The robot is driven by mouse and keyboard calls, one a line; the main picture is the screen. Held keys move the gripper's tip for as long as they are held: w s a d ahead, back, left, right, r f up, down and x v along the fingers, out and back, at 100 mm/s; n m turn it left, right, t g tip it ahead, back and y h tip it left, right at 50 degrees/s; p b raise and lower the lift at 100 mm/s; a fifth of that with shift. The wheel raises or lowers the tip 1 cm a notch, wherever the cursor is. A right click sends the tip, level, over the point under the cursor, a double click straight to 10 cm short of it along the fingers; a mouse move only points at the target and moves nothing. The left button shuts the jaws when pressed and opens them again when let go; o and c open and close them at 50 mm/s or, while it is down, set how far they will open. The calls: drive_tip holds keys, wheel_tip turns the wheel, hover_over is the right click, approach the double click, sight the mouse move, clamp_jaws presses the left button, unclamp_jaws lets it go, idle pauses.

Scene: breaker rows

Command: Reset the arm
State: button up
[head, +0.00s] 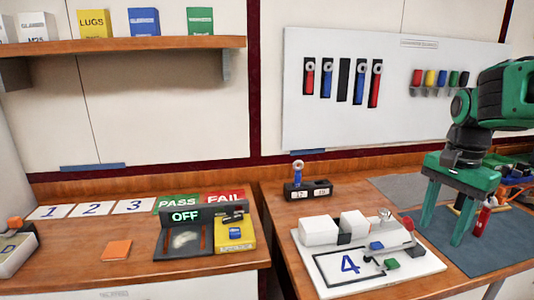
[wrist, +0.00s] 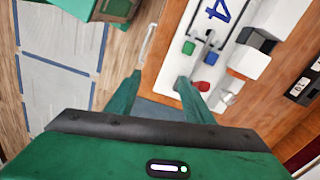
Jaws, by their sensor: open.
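My gripper (head: 443,232) is green and open, with its two fingers pointing down over the right part of the right bench. Nothing shows between the fingers. In the wrist view my gripper (wrist: 160,80) also has its fingers apart with nothing held. The arm (head: 492,100) reaches in from the right, bent, with the gripper hanging below it. The white board marked 4 (head: 328,278) lies to the left of the gripper, with white blocks and small blue, green and red parts on it. The gripper looks apart from this board.
A tester reading OFF (head: 186,216) stands on the left bench near PASS and FAIL cards and numbered cards. A small black stand (head: 307,190) is behind the board. A blue-grey mat (head: 490,250) lies under the gripper. A red object (head: 482,221) is close to the right finger.

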drive_tip(key=s+d+f+n, duration=0.1)
drive_tip(key=s+f+n, duration=0.2)
drive_tip(key=s, duration=0.6)
drive_tip(key=s+d+f+n, duration=0.1)
drive_tip(key=s+f+n, duration=0.2)
drive_tip(key=s+f, duration=0.3)
drive_tip(key=s, duration=0.4)
drive_tip(key=shift+d+n, duration=0.3)
drive_tip(key=shift+n, duration=0.1)
